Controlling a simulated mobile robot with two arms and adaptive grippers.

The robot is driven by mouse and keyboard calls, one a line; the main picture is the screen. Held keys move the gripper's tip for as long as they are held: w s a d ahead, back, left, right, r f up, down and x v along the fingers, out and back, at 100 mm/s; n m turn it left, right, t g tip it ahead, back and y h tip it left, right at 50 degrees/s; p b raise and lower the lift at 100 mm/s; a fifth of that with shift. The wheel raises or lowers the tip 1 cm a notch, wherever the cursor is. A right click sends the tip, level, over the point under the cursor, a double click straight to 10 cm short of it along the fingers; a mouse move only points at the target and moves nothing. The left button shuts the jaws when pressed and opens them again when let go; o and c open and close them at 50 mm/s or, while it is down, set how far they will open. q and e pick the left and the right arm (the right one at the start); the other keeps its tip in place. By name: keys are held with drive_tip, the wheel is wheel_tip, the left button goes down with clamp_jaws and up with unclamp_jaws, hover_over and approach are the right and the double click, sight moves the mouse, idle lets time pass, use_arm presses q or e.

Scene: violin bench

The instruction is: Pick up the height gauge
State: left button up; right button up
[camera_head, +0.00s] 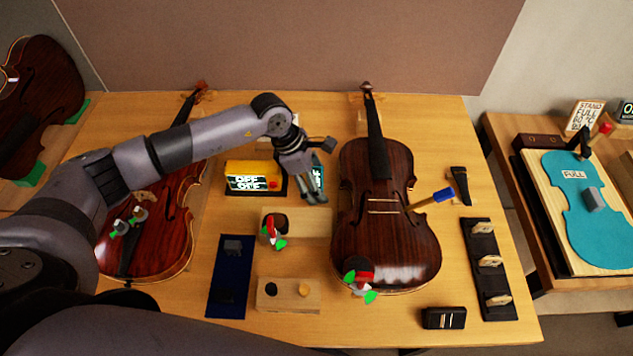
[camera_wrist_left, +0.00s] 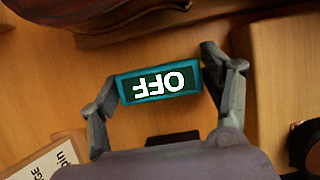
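The height gauge appears to be the small teal box with a dark screen reading OFF (camera_wrist_left: 160,84). In the head view only part of it shows (camera_head: 319,178), behind my left gripper's fingers. My left gripper (camera_wrist_left: 165,88) is open, with one finger beside each short end of the gauge and narrow gaps. I cannot tell how far above the bench the fingertips are. In the head view my left gripper (camera_head: 316,200) points down between the two violins. My right gripper is not in view.
A yellow device (camera_head: 252,170) with an OFF screen stands just left of the gripper. A violin (camera_head: 385,235) lies close on the right, another violin (camera_head: 170,225) on the left. A card (camera_wrist_left: 45,162) lies near the left finger. Wooden blocks (camera_head: 288,296) stand in front.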

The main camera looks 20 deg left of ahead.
use_arm(q)
drive_tip(key=c, duration=0.7)
drive_tip(key=shift+o, duration=0.2)
